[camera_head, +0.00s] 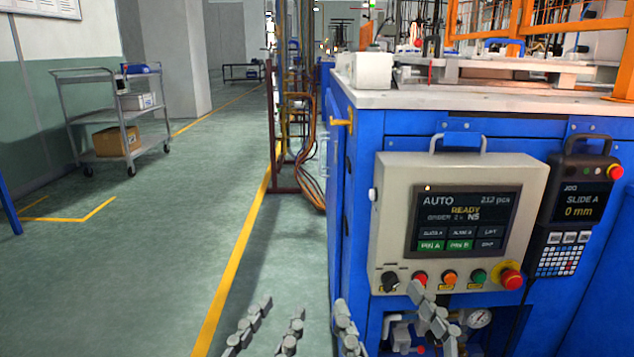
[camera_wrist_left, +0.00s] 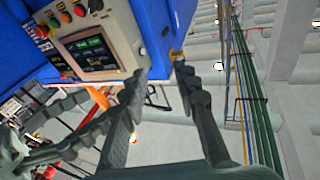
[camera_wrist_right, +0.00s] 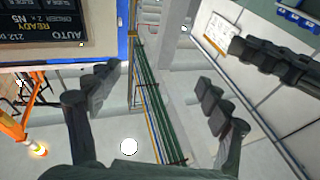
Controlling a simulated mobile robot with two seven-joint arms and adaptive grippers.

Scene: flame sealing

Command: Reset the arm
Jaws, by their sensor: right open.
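My left gripper (camera_head: 281,309) is at the bottom of the head view, above the floor left of the blue machine. Its fingers are apart and nothing shows between them; they also show apart in the left wrist view (camera_wrist_left: 160,74). My right gripper (camera_head: 378,298) is beside it, in front of the machine's lower left edge. Its fingers are spread wider and empty, as in the right wrist view (camera_wrist_right: 158,78). The right gripper's nearer finger is close to the left gripper. The arms behind both grippers are out of the head view.
The blue machine (camera_head: 350,190) fills the right side. Its control panel (camera_head: 390,220) reads AUTO, READY, with buttons and a red emergency stop (camera_head: 511,278). A pendant (camera_head: 576,205) hangs at right. A cart (camera_head: 118,118) stands far left. The floor between is clear.

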